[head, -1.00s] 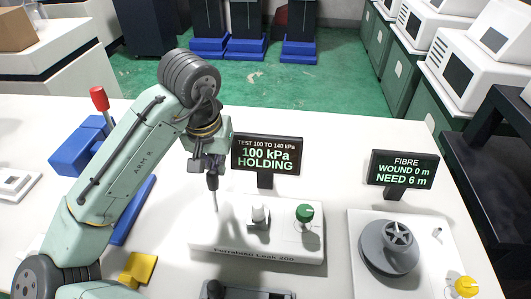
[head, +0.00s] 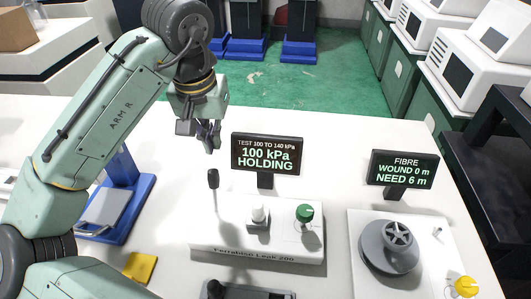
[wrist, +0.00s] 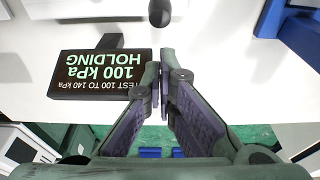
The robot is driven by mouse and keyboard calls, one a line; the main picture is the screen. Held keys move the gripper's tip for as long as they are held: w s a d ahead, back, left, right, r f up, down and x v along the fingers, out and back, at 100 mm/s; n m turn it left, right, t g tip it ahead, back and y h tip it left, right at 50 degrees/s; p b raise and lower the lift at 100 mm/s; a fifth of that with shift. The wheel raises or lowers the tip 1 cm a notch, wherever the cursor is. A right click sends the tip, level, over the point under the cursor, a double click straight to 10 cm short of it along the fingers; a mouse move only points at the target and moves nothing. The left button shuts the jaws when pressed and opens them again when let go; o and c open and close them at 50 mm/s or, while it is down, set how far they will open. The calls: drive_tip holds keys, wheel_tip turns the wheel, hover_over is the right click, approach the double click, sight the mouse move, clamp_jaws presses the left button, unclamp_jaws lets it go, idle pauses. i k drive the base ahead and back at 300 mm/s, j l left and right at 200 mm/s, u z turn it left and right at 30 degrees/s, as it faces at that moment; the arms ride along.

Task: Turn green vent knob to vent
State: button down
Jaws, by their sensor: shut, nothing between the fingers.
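The green knob (head: 305,212) stands on the right part of the white leak tester (head: 275,242) in the head view. A white knob (head: 258,213) is left of it. A black-tipped lever (head: 213,180) stands upright at the tester's left end; its black tip also shows at the top of the wrist view (wrist: 159,12). The tester's display (head: 267,153) reads 100 kPa HOLDING, test 100 to 140 kPa. My gripper (head: 210,146) is shut and empty, above and behind the lever, apart from it. The green knob is not in the wrist view.
The fibre winder (head: 389,246) with its grey spool and a yellow knob (head: 467,286) is at the right, with a display (head: 402,175) behind it. A blue stand (head: 133,219) and a yellow block (head: 140,267) lie left. A dark tray (head: 248,289) is in front. My arm covers the left side.

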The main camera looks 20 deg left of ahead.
sight(304, 212)
drive_tip(key=k, duration=1)
